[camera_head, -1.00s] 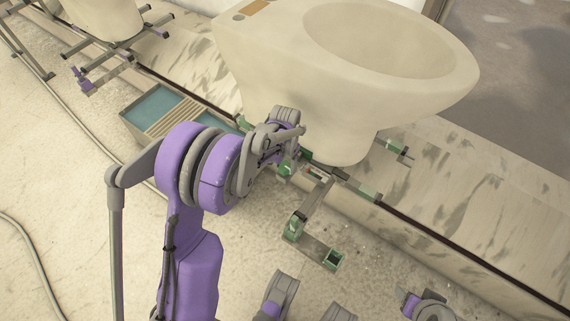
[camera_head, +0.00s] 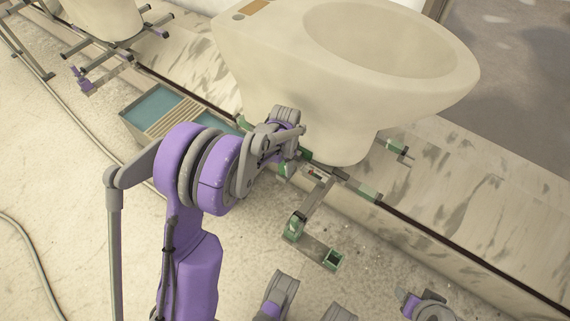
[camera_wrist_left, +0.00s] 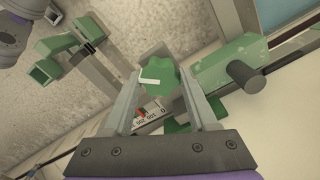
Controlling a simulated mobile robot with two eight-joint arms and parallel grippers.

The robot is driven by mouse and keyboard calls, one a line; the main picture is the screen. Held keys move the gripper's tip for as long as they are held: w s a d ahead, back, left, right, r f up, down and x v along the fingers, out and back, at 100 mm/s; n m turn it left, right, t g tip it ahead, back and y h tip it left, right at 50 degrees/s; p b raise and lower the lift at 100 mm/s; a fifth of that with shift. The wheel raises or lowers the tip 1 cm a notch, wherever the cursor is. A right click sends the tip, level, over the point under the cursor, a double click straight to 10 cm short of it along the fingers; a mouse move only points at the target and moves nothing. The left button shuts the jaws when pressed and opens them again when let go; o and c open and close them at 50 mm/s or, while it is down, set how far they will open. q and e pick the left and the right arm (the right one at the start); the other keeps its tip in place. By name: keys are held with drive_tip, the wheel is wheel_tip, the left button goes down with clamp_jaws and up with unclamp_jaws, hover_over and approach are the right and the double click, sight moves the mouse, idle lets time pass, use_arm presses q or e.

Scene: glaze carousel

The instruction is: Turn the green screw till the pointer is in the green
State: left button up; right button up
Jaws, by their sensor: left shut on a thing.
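The green screw (camera_wrist_left: 160,76) is a lobed knob with a pale mark on its face. It sits between the fingertips of my left gripper (camera_wrist_left: 158,84) in the left wrist view, and the gripper is shut on it. In the head view, my left gripper (camera_head: 291,160) is low in front of the big cream toilet bowl (camera_head: 300,85), at the green screw (camera_head: 287,169). Below the screw in the wrist view is a small white scale (camera_wrist_left: 150,114) with numbers and a red mark. Fingers partly frame it. I cannot tell whether its pointer is in a green zone.
Green clamps and brackets (camera_wrist_left: 228,66) with a dark round peg (camera_wrist_left: 245,77) are close beside the screw. A green-ended bar (camera_head: 318,247) juts out over the floor. A teal-topped tray (camera_head: 152,104) is at left, and a hose lies on the floor.

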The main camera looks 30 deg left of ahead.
idle(0.4)
use_arm(q)
drive_tip(key=o, duration=1.4)
wheel_tip(320, 180, up, 11)
drive_tip(key=shift+f+p, duration=0.1)
drive_tip(key=shift+p, duration=1.15)
use_arm(e)
wheel_tip(320, 180, up, 3)
drive_tip(key=shift+s+r, duration=0.1)
